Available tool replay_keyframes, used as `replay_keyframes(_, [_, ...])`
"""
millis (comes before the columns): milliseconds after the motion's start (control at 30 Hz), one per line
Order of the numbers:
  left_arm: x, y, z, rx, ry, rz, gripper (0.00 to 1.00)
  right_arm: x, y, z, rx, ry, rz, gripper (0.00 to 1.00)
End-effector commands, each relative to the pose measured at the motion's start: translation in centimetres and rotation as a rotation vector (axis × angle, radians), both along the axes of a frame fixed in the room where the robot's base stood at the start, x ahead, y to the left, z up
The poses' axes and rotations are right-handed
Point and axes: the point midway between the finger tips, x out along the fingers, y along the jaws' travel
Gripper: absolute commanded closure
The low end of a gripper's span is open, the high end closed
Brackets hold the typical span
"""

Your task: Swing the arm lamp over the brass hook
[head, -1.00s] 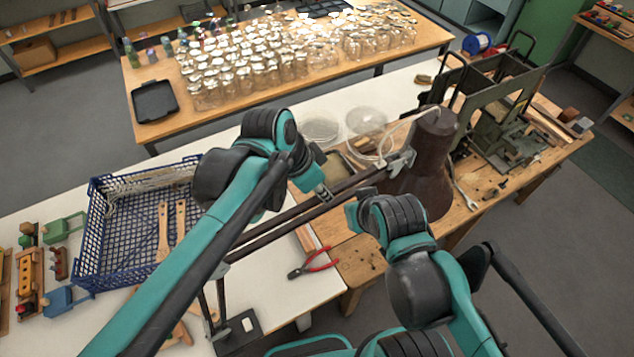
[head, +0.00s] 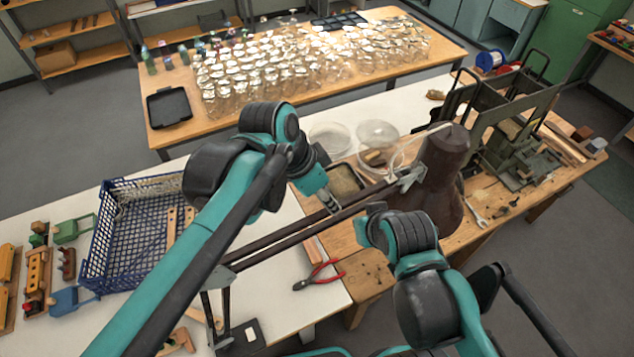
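The arm lamp has a dark brown shade (head: 432,185) at the right, over the wooden bench. Its two thin parallel bars (head: 290,236) run down left to an upright post and a dark base (head: 246,338) on the white table. My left gripper (head: 331,204) is at the middle of these bars, its fingertips close to the upper bar. I cannot tell whether it touches or grips the bar. My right gripper (head: 362,226) is just below and left of the shade; its fingers are largely hidden by its own wrist. I cannot make out the brass hook.
Red-handled pliers (head: 322,275) lie below the bars. A blue crate (head: 125,275) with wooden brushes stands left, beside wooden toys. Clear round dishes (head: 377,134) and a metal machine (head: 520,125) are behind the lamp. A table of jars (head: 270,75) is at the back.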

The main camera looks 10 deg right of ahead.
Motion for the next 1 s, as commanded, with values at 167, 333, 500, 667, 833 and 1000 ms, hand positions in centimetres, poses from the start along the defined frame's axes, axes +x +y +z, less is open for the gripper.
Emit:
replay_keyframes(167, [-0.5,1.5,3.7,0.000,-0.001,0.001,0.65,0.0,0.0,0.0,0.000,0.000,0.000,1.00])
replay_keyframes(333, [-0.8,2.5,6.2,0.001,0.001,0.001,0.65,0.0,0.0,0.0,0.000,0.000,0.000,1.00])
replay_keyframes(500, [-1.0,2.9,7.2,0.001,0.000,0.000,0.65,0.0,0.0,0.0,0.000,0.000,0.000,1.00])
replay_keyframes(667, [-1.0,2.9,7.3,0.001,0.000,0.000,0.65,0.0,0.0,0.0,0.000,0.000,0.000,1.00])
replay_keyframes(833, [-1.0,2.9,7.3,0.001,0.000,0.000,0.65,0.0,0.0,0.0,0.000,0.000,0.000,1.00])
replay_keyframes(1000, [-1.0,2.9,7.3,0.001,0.000,0.000,0.65,0.0,0.0,0.0,0.000,0.000,0.000,1.00])
